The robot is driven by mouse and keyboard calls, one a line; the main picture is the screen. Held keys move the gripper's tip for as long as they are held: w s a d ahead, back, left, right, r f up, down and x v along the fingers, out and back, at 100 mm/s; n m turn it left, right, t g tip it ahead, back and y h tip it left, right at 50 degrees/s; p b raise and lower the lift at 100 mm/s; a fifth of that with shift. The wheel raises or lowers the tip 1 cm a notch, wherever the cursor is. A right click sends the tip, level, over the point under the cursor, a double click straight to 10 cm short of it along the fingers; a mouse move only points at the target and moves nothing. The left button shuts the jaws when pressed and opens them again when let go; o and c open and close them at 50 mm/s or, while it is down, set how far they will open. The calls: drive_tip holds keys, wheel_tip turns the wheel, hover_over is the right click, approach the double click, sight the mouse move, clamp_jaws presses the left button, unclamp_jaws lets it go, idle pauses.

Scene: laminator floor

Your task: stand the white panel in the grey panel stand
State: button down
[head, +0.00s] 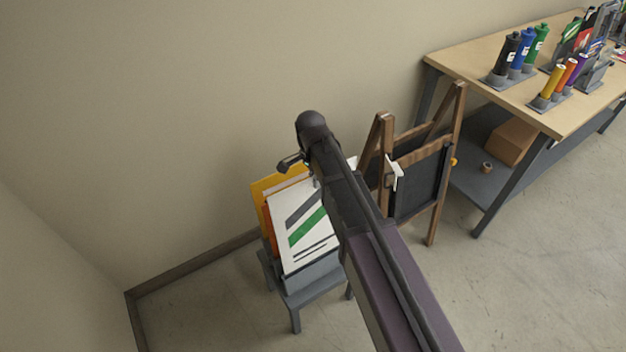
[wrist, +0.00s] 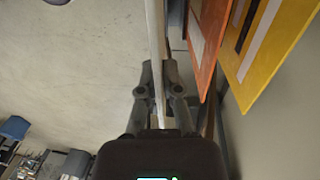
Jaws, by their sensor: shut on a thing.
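The white panel (head: 303,228), with grey and green slanted stripes, is upright and slightly tilted at the grey panel stand (head: 318,290) in the head view. Its lower edge overlaps the stand's top; I cannot tell whether it sits in a slot or hangs just above. In the wrist view the white panel (wrist: 154,28) shows edge-on as a thin pale strip between the fingers. My gripper (wrist: 157,72) is shut on it. In the head view my arm hides the gripper and the panel's right side.
An orange panel (wrist: 207,42) and a yellow panel (wrist: 262,45) stand beside the white one, nearer the wall. A wooden easel (head: 448,140) with a dark board is close on the right. A workbench (head: 480,72) with bottles stands farther right.

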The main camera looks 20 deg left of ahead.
sight(317, 214)
drive_tip(key=shift+s+d+f+b, duration=0.1)
drive_tip(key=shift+s+f+b, duration=0.05)
drive_tip(key=shift+f+b, duration=1.55)
idle(0.5)
drive_tip(key=shift+s+d+f+b, duration=0.1)
drive_tip(key=shift+d+f+b, duration=0.05)
drive_tip(key=shift+f+b, duration=1.4)
drive_tip(key=shift+s+d+f+b, duration=0.1)
drive_tip(key=shift+f+b, duration=1.4)
drive_tip(key=shift+b, duration=0.05)
drive_tip(key=shift+s+d+f+b, duration=0.1)
drive_tip(key=shift+d+f+b, duration=0.05)
drive_tip(key=shift+f+b, duration=1.4)
drive_tip(key=c, duration=0.7)
unclamp_jaws()
drive_tip(key=shift+r, duration=0.15)
